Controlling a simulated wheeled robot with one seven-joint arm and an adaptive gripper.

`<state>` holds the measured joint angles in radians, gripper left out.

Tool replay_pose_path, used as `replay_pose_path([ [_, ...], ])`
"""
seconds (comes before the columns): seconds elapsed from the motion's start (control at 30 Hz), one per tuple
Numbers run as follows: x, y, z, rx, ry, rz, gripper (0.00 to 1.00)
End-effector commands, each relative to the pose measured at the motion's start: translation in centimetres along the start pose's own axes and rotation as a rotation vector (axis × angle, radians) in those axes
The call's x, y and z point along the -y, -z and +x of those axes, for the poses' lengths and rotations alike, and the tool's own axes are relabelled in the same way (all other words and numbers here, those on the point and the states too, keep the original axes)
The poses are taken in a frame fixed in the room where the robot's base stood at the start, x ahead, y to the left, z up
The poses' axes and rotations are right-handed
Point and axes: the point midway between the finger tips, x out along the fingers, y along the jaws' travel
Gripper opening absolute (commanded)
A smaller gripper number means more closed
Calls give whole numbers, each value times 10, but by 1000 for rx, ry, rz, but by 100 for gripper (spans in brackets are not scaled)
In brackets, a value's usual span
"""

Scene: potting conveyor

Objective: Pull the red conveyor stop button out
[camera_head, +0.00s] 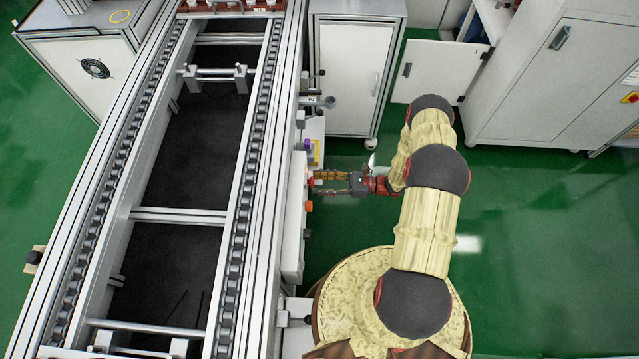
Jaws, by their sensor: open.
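A white control box (292,222) is mounted along the right side of the conveyor. A small red button (313,181) shows on its right face, small in the picture. An orange knob (308,206) sits on the same face, just below the red button in the picture. My gripper (318,182) reaches in from the right, its two fingers open and pointing left at the red button. The fingertips are at the button, one on its upper side and one on its lower side in the picture. I cannot tell whether they touch it. The fingers partly hide the button.
The conveyor (232,215) with its chains and cross bars fills the left side. A yellow-and-purple part (314,152) stands just above my gripper in the picture. White cabinets (352,75) stand at the back. Green floor (540,240) is free on the right.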

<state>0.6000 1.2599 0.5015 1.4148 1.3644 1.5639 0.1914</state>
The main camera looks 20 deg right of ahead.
Motion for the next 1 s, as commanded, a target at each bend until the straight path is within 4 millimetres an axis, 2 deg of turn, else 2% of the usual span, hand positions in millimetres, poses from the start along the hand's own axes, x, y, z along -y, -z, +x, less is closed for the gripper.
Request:
replay_pose_path([
  [0.27, 0, 0, 2, 0, 0, -1, 49],
  [1.0, 0, 0, 2, 0, -1, -1, 8],
])
